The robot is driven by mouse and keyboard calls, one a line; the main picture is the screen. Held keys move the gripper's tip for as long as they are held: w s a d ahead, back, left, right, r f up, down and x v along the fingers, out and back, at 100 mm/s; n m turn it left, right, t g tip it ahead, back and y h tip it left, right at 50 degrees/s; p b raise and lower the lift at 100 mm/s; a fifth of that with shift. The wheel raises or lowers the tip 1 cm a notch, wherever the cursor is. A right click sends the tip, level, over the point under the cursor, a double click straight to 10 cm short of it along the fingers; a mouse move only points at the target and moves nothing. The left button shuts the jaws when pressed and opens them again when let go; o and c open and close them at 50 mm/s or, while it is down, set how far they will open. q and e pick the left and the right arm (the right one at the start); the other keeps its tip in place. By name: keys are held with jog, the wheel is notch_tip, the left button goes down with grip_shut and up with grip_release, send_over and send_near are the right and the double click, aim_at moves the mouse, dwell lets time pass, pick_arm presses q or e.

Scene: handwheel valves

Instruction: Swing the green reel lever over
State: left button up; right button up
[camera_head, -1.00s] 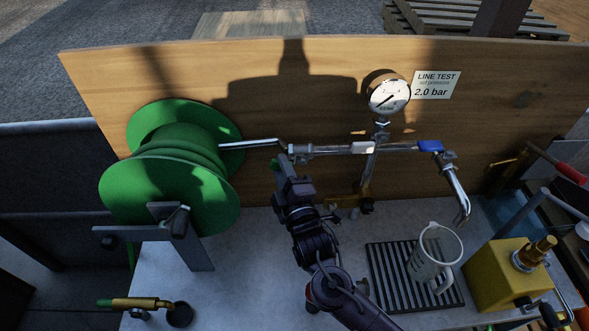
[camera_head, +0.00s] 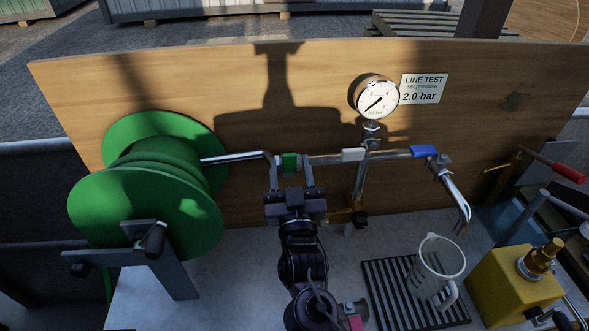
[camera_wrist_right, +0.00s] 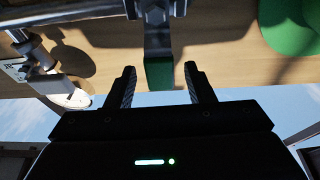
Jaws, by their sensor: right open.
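The green reel (camera_head: 150,205) stands at the left on a grey bracket, and a metal pipe runs right from it. The short green lever (camera_head: 291,162) sits on this pipe, right of the reel. My right gripper (camera_head: 290,176) reaches up from below, open, with one finger on each side of the green lever. In the right wrist view the lever's green end (camera_wrist_right: 159,75) lies between the two open fingertips (camera_wrist_right: 161,82), with visible gaps on both sides. My left gripper is not in view.
Right along the pipe are a white lever (camera_head: 353,155), a blue lever (camera_head: 424,151) and a pressure gauge (camera_head: 377,99). A clear jug (camera_head: 435,268) stands on a black drip grate (camera_head: 378,300). A yellow block (camera_head: 503,277) is at the right. A wooden board (camera_head: 240,85) closes the back.

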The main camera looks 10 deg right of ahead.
jog(key=shift+s+a+p, duration=0.1)
jog(key=shift+s+p, duration=0.25)
jog(key=shift+s, duration=0.2)
jog(key=s+p, duration=0.1)
jog(key=s, duration=0.4)
jog(key=shift+p, duration=0.35)
jog(key=b+v, duration=0.3)
jog(key=v, duration=0.5)
